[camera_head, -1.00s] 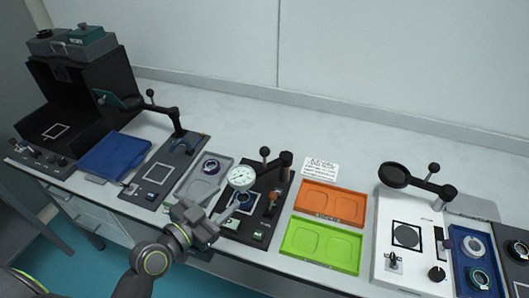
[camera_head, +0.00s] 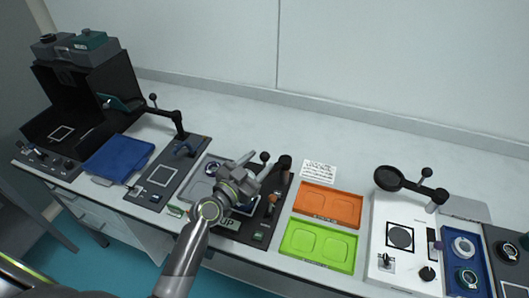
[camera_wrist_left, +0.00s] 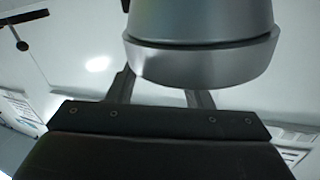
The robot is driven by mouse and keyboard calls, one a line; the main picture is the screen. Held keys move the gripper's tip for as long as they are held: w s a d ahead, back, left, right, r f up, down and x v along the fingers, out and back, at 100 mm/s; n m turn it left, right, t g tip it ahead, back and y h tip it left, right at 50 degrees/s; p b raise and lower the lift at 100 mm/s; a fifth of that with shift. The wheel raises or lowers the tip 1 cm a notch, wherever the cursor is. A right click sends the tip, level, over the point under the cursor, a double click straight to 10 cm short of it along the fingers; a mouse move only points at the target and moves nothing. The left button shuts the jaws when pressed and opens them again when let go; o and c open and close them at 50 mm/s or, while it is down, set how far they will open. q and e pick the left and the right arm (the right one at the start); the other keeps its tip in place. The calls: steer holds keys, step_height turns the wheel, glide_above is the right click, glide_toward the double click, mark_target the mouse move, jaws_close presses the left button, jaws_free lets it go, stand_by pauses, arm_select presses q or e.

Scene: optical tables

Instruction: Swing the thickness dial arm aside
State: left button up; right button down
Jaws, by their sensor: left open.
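The thickness dial station (camera_head: 259,237) is a dark plate in the middle of the bench. Its black dial arm (camera_head: 284,164) shows at the pivot end, with a ball-topped handle (camera_head: 264,157). The round white dial is hidden behind my left gripper in the head view. My left gripper (camera_head: 254,167) is open, over the dial end of the arm and close to the ball handle; I cannot tell whether it touches. In the left wrist view, a large grey rounded body (camera_wrist_left: 200,55) fills the top centre, in front of the fingers. My right gripper is out of view.
A grey tray (camera_head: 198,190) lies left of the station, and orange (camera_head: 330,203) and green (camera_head: 318,246) trays lie right. A white station (camera_head: 378,235) with a black magnifier-like arm (camera_head: 410,184) stands farther right.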

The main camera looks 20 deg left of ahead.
mark_target(265, 157)
arm_select(q)
steer(key=shift+x, duration=1.75)
jaws_close()
